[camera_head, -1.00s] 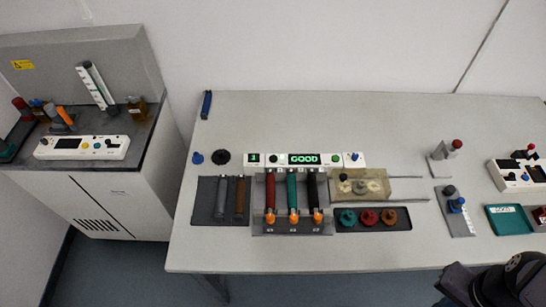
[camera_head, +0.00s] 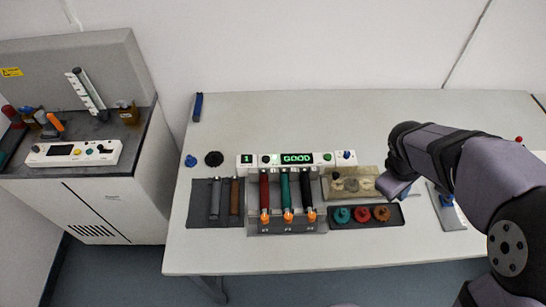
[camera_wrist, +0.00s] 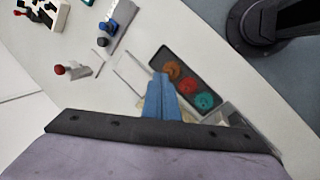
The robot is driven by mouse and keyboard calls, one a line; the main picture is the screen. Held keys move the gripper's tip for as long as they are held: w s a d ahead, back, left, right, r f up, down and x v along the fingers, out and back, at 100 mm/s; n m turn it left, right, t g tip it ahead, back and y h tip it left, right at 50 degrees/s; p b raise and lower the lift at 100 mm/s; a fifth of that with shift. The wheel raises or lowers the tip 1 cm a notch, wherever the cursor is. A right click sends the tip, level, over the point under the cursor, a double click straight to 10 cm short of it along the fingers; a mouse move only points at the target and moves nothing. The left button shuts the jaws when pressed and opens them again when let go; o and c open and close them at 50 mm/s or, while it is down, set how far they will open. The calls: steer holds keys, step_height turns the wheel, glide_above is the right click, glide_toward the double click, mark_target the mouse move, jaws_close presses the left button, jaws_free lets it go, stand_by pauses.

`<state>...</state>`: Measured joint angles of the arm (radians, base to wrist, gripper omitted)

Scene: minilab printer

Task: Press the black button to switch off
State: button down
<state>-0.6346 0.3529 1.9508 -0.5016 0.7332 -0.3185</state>
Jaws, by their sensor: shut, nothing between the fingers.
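No button is clearly identifiable as the black one. A white control strip (camera_head: 316,158) with a green "GOOD" display lies at the back middle of the table and carries a small dark button (camera_head: 265,160) and a green button (camera_head: 327,157). A separate black round piece (camera_head: 213,158) lies to its left. The wrist view shows a white device with black parts (camera_wrist: 42,12) at top left; my arm hides that area in the head view. My gripper (camera_head: 402,190) is shut and empty, right of the beige block; its blue fingers (camera_wrist: 160,90) show in the wrist view.
A rack with red, green and black handles (camera_head: 287,227) stands in front of the strip. A dark tray (camera_head: 338,222) holds three coloured knobs. A red-topped post (camera_wrist: 60,70) stands on the right part of the table. A white panel (camera_head: 72,153) sits on the left cabinet.

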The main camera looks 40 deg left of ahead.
steer(key=w+a+n+t, duration=0.1)
steer(key=a+n, duration=0.3)
steer(key=a, duration=0.4)
steer(key=n+t+y, duration=0.4)
steer(key=n+y, duration=0.1)
steer(key=n, duration=0.7)
glide_above(264, 162)
steer(key=shift+f+p, duration=0.1)
steer(key=shift+p, duration=0.35)
steer(key=shift+f, duration=0.1)
steer(key=shift+f+b, duration=3.35)
steer(key=shift+f, duration=0.95)
steer(key=shift+f, duration=0.15)
steer(key=shift+f+b, duration=0.3)
steer(key=shift+b, duration=0.15)
